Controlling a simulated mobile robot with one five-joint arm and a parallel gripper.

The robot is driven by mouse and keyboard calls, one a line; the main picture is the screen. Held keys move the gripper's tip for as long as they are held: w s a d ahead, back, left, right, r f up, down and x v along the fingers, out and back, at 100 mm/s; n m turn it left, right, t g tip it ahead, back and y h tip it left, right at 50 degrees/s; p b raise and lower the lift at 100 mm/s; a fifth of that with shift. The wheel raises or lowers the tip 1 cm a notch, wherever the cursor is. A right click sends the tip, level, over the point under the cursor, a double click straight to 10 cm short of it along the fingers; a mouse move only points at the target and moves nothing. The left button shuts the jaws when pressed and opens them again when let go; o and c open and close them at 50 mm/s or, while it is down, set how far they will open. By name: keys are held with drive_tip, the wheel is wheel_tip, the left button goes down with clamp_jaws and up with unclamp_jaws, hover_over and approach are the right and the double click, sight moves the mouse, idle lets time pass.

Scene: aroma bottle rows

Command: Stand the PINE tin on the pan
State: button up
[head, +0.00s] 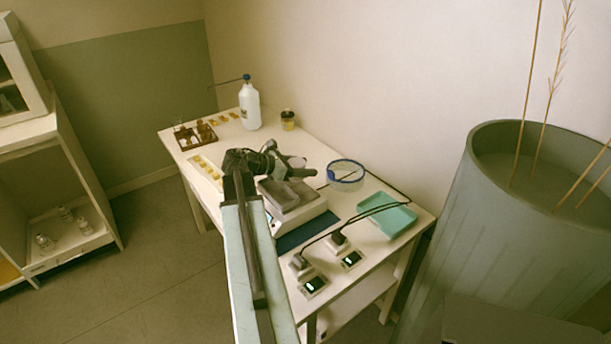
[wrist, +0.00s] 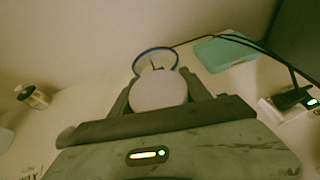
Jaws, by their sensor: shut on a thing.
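My gripper (head: 297,170) is shut on a pale round tin (wrist: 158,91), which fills the space between its fingers in the wrist view. In the head view the tin (head: 291,160) shows as a small light shape beside the dark fingers. No label can be read, so I cannot confirm that it is PINE. The grey square pan (head: 287,195) is on a white scale on the table, just below and in front of my gripper. The tin appears above the pan's far side; the gap cannot be judged. The pan is not visible in the wrist view.
A blue-rimmed clear bowl (head: 346,176) and a teal tray (head: 387,215) stand to the right. A white bottle (head: 249,106) and an amber jar (head: 288,120) are at the back. A brown rack (head: 195,136) is at left. Cabled plugs and small displays (head: 314,285) are at the front.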

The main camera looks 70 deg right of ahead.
sight(305, 184)
drive_tip(key=shift+s+d, duration=0.1)
drive_tip(key=shift+s, duration=0.15)
wheel_tip(305, 184, down, 4)
drive_tip(key=b, duration=0.4)
drive_tip(key=shift+r, duration=0.25)
drive_tip(key=shift+f, duration=0.1)
drive_tip(key=o, duration=1)
drive_tip(key=shift+f, duration=0.1)
drive_tip(key=o, duration=0.4)
